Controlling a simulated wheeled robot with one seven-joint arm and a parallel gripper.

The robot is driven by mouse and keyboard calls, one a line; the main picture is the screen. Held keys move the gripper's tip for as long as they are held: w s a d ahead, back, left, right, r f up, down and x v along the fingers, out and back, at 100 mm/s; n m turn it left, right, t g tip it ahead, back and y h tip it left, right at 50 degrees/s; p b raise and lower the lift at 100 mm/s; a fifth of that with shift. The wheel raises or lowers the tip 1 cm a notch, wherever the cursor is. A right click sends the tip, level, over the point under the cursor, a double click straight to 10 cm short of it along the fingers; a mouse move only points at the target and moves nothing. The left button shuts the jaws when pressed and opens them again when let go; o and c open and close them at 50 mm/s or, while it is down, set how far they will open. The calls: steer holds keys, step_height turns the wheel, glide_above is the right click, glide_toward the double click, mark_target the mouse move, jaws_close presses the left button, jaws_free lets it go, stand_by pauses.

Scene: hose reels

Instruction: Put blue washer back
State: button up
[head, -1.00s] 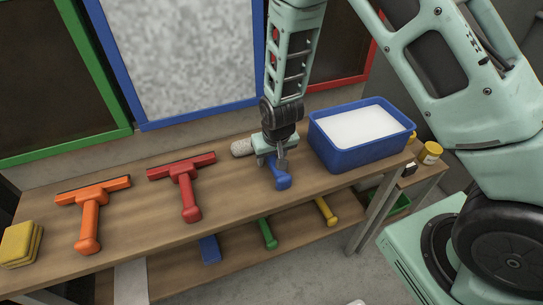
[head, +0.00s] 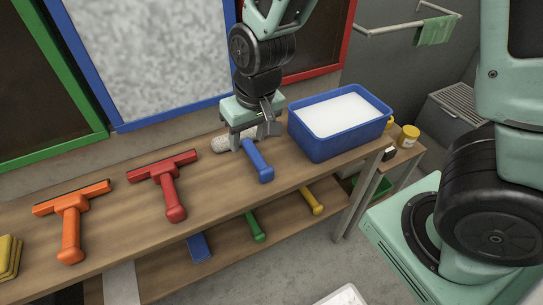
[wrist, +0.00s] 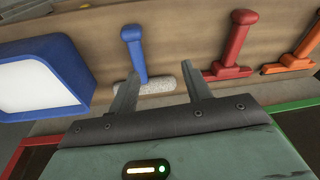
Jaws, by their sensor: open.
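The blue washer (head: 257,160) lies on the wooden bench top, its blue handle pointing towards the front edge and its pale fuzzy sleeve (head: 222,144) towards the wall. In the wrist view, the blue handle (wrist: 134,45) stands beyond the fingers, near the left finger, with the speckled sleeve (wrist: 160,84) across its base. My gripper (head: 253,138) is open and empty over the sleeve end of the washer. Its fingers (wrist: 161,70) are spread in the wrist view. Part of the sleeve is hidden behind them.
A blue tub (head: 342,147) with white contents stands close to the right. A red squeegee (head: 172,186) and an orange squeegee (head: 70,230) lie to the left, with yellow sponges (head: 8,257) beyond. Green and yellow handled tools are on the lower shelf (head: 225,245). Framed panels hang behind.

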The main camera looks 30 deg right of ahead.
steer(key=s+a+r+n+g, duration=0.1)
steer(key=s+r+n, duration=0.2)
steer(key=s, duration=0.6)
steer(key=s+a+r+n+g, duration=0.1)
steer(key=s+r+n, duration=0.2)
steer(key=s, duration=0.5)
steer(key=shift+s+r, duration=0.4)
steer(key=shift+r, duration=0.4)
